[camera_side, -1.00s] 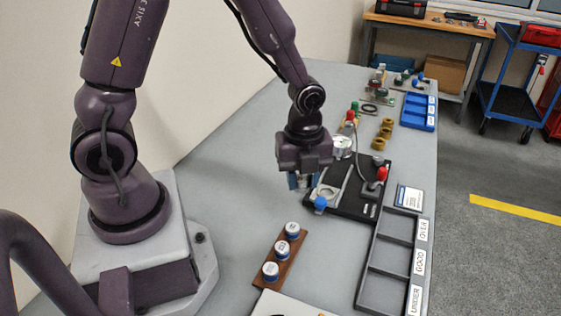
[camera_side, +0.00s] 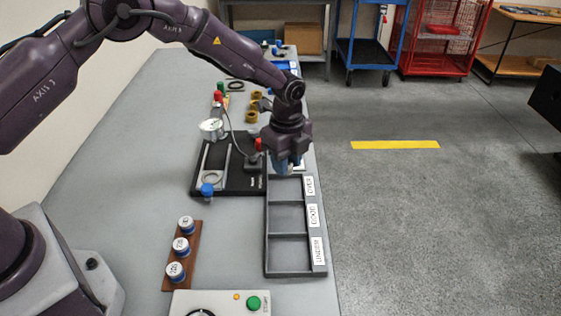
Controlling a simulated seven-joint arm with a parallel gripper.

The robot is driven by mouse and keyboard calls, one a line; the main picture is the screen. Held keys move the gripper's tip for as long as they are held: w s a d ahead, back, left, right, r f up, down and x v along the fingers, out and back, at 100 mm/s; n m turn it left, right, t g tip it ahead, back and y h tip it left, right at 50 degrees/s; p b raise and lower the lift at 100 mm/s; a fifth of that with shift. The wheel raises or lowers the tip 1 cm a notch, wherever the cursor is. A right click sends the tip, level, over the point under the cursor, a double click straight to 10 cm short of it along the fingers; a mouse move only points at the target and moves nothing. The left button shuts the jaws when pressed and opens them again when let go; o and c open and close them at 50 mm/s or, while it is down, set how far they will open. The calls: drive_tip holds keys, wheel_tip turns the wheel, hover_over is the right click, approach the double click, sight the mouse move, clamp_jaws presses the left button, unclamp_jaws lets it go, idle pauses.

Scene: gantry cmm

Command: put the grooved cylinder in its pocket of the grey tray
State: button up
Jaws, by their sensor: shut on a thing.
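My gripper (camera_side: 287,166) points down above the far end of the grey tray (camera_side: 267,240), around the pocket marked OVER. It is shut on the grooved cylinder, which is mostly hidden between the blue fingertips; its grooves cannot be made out. The tray has three pockets in a row, labelled OVER, GOOD and UNDER along the right side. The GOOD and UNDER pockets look empty.
A black gauge fixture (camera_side: 232,190) with a dial, red knob and blue knob stands left of the tray. A brown rack (camera_side: 195,245) holds three white-topped cylinders. A panel with a green button (camera_side: 254,303) is at the front. Brass rings (camera_side: 252,116) lie behind.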

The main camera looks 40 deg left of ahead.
hover_over(286, 195)
drive_tip(key=shift+f, duration=2.7)
drive_tip(key=shift+f, duration=0.7)
drive_tip(key=o, duration=1.4)
drive_tip(key=shift+o, duration=0.2)
drive_tip(key=shift+r, duration=3.5)
